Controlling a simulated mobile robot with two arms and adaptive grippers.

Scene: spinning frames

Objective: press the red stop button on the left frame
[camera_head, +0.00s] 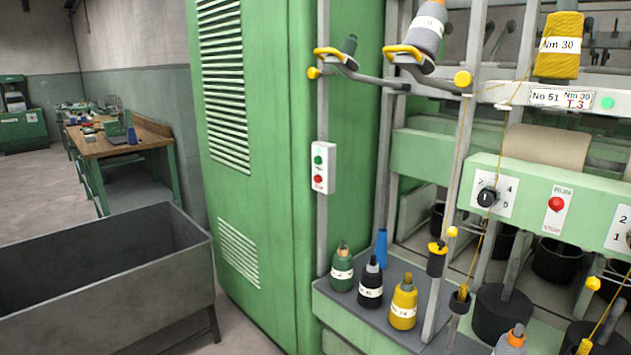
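A small white switch box (331,167) is fixed on a grey post at the edge of the green cabinet. It has a green button (318,160) on top and a red button (318,180) below. Further right, a RUN/STOP plate (556,210) on the pale green rail of the spinning frame (525,180) carries a round red button (556,204). Nothing covers either red button. Neither of my grippers is in the picture.
A green cabinet (260,200) stands left of the frame. A grey bin (110,280) fills the lower left. A shelf (345,310) below the switch box holds a green cone (342,270), a black cone (370,285) and a yellow cone (403,305). A workbench (120,145) stands behind.

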